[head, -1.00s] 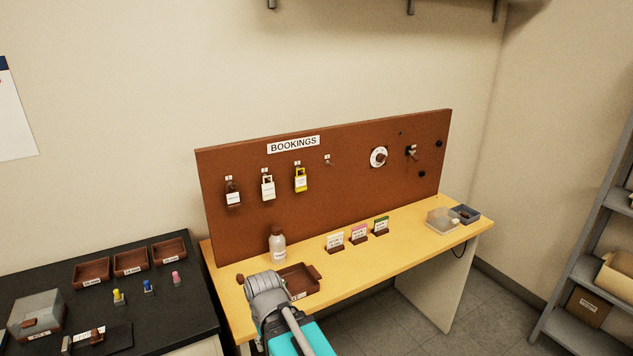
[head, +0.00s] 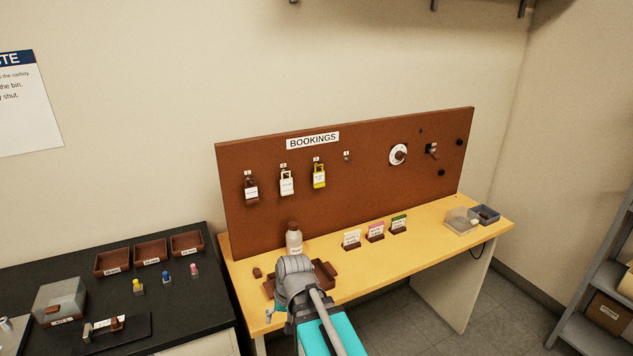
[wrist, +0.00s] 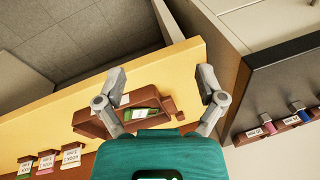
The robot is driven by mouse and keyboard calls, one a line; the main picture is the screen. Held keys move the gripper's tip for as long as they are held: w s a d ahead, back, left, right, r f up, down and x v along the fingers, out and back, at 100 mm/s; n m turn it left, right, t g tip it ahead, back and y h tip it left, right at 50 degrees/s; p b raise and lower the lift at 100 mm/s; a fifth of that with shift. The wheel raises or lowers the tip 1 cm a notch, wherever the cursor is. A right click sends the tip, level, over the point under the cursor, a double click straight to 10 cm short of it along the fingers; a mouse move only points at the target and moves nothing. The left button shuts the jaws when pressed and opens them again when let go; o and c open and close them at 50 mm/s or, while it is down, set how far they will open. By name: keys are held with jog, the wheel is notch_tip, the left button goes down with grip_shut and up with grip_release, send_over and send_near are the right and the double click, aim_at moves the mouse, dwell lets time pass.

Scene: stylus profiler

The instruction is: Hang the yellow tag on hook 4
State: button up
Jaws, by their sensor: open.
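The yellow tag (head: 319,177) hangs on the third hook from the left of the brown pegboard (head: 390,200), in the head view. Hook 4 (head: 347,157) is the small bare hook to its right, with a little number label above it. My gripper (wrist: 162,78) is open and empty in the wrist view, its fingers spread above the yellow bench near a brown tray. It is well below and in front of the tag. The wrist view does not show the board's hooks or the yellow tag.
A dark tag (head: 251,190) and a white tag (head: 286,183) hang left of the yellow one. A black counter (head: 190,300) stands left.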

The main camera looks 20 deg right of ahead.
jog(key=w+d+r+m+t+y+p, duration=0.2)
jog(key=w+r+m+t+y, duration=0.3)
jog(key=w+m, duration=0.45)
jog(key=m+t+h+p, duration=0.45)
jog(key=m+t, duration=0.75)
jog(key=m, duration=1.2)
send_near(322, 168)
jog(key=s+h+b, duration=0.2)
jog(key=shift+w+a+r+n, duration=0.15)
jog(key=shift+a+r+n, duration=0.1)
jog(key=shift+a, duration=0.1)
jog(key=shift+w, duration=0.1)
jog(key=shift+w+a, duration=0.2)
jog(key=shift+w, duration=4)
